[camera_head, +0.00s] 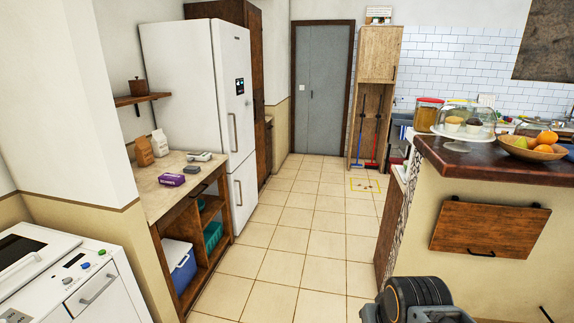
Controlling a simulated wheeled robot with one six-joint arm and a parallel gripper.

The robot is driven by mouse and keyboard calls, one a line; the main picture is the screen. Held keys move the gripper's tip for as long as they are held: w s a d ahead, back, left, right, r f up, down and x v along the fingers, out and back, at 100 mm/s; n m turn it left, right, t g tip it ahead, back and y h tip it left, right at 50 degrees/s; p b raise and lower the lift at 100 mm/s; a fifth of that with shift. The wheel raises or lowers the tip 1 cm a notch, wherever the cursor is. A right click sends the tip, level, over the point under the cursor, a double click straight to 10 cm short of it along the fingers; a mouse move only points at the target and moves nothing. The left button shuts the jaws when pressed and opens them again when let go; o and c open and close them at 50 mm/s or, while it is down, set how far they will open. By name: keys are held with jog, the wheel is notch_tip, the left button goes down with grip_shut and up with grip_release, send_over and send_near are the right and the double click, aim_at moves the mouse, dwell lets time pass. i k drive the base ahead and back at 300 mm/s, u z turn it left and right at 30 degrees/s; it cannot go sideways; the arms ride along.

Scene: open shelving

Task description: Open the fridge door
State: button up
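The white fridge (190,80) stands against the left wall, beyond a wooden counter. Its upper door (234,90) and lower door (243,190) face right, toward the aisle, and both look shut. The upper door has a long vertical handle (234,132), and the lower door has a shorter one (239,193). A dark part of my arm shows at the bottom right edge, far from the fridge. My gripper's fingers are not in view.
A tiled floor aisle (290,230) runs clear toward a grey door (322,85). The wooden counter (160,200) and a white appliance (75,270) line the left side. An island (480,200) with a fruit bowl (530,150) stands on the right.

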aim_at(231, 42)
jog(key=u, duration=0.1)
jog(key=i, duration=2.35)
jog(key=u, duration=1)
jog(key=i, duration=2)
jog(key=u, duration=0.65)
